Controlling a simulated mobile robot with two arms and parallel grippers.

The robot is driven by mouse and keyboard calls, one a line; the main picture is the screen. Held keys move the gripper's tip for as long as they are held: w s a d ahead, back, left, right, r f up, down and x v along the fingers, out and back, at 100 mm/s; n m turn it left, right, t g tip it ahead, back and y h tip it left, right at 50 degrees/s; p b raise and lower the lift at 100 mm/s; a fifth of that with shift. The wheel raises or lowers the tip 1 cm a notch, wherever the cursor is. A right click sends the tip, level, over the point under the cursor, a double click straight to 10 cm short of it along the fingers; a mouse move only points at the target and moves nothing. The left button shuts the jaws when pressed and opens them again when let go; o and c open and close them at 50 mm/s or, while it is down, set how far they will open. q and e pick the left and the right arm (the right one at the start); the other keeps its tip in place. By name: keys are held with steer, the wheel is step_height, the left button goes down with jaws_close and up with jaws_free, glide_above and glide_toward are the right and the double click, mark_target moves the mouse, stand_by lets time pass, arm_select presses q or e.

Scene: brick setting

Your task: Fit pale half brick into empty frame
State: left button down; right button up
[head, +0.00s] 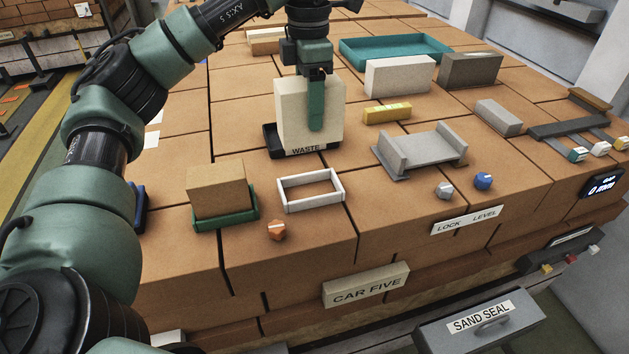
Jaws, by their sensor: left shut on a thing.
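The pale half brick (291,115) is a cream block held upright in my left gripper (316,118). A green finger lies down its near face, and the other finger is hidden behind it. The brick is in front of or over a black tray (272,143) marked WASTE; whether it touches the tray I cannot tell. The empty frame (284,200) is a white rectangular rim nearer the front edge, with bare brick surface inside. A green frame (229,220) to its left holds a brown half brick (216,186). My right gripper is not in view.
A grey channel-shaped holder (422,152), a yellow level (387,112) and grey and blue knobs (483,181) lie right of the white frame. An orange piece (277,230) lies in front. Pale and brown blocks (399,77) and a teal tray (395,48) stand behind.

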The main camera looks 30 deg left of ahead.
arm_select(q)
step_height(320, 180, down, 4)
steer(key=shift+a+f, duration=0.1)
steer(key=shift+f, duration=0.15)
step_height(320, 180, down, 10)
steer(key=p, duration=0.3)
steer(key=shift+f, duration=0.6)
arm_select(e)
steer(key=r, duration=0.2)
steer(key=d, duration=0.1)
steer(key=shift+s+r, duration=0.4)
arm_select(q)
steer(key=shift+f, duration=0.15)
steer(key=shift+c, duration=2.2)
jaws_free()
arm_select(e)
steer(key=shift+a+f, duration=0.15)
